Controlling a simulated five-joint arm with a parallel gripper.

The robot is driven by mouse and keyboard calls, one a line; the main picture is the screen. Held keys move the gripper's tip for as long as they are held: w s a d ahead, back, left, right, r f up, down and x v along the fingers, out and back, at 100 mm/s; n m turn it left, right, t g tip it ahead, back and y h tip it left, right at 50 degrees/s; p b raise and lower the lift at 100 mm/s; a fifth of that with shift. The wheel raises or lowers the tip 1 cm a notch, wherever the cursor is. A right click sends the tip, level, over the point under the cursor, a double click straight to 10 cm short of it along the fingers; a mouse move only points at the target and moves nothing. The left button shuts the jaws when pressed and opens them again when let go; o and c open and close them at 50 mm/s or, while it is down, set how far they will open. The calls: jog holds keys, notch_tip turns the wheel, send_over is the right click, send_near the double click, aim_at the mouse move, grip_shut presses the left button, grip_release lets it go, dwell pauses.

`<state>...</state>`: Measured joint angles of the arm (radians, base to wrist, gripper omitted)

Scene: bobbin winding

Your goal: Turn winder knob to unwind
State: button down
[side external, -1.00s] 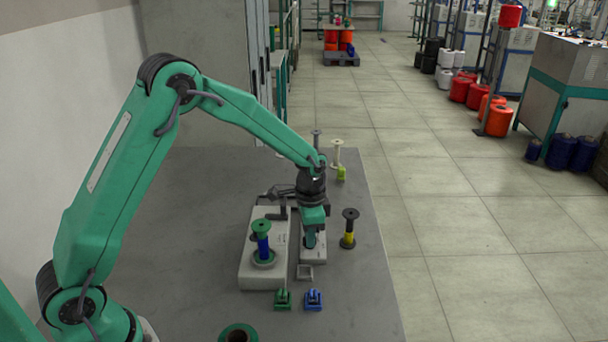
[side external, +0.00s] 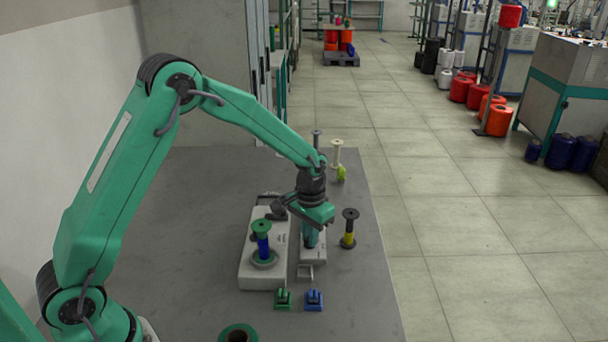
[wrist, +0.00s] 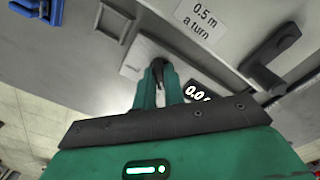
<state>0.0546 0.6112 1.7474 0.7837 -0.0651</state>
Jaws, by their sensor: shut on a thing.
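The winder (side external: 262,278) is a pale grey block on the table. A narrower pale block (side external: 318,258) lies along its right side, under my gripper (side external: 309,243). A bobbin (side external: 263,243) with green flanges and blue thread stands upright on the winder. In the wrist view my gripper (wrist: 159,78) is shut on a small dark knob (wrist: 158,70), which its fingers largely hide. A label (wrist: 202,18) there reads "0.5 m a turn". A display (wrist: 198,92) shows digits starting "0.0", the rest cut off by my gripper.
A dark lever (wrist: 270,65) is at the right of the wrist view. Green (side external: 283,299) and blue (side external: 314,299) clips lie in front. The table's left part is clear.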

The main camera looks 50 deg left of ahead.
dwell(0.3)
jog(key=c, duration=1.5)
grip_release()
jog(key=shift+r, duration=0.1)
notch_tip(320, 180, up, 7)
jog(key=shift+f, duration=0.1)
jog(key=shift+r, duration=0.45)
jog(key=shift+r, duration=0.1)
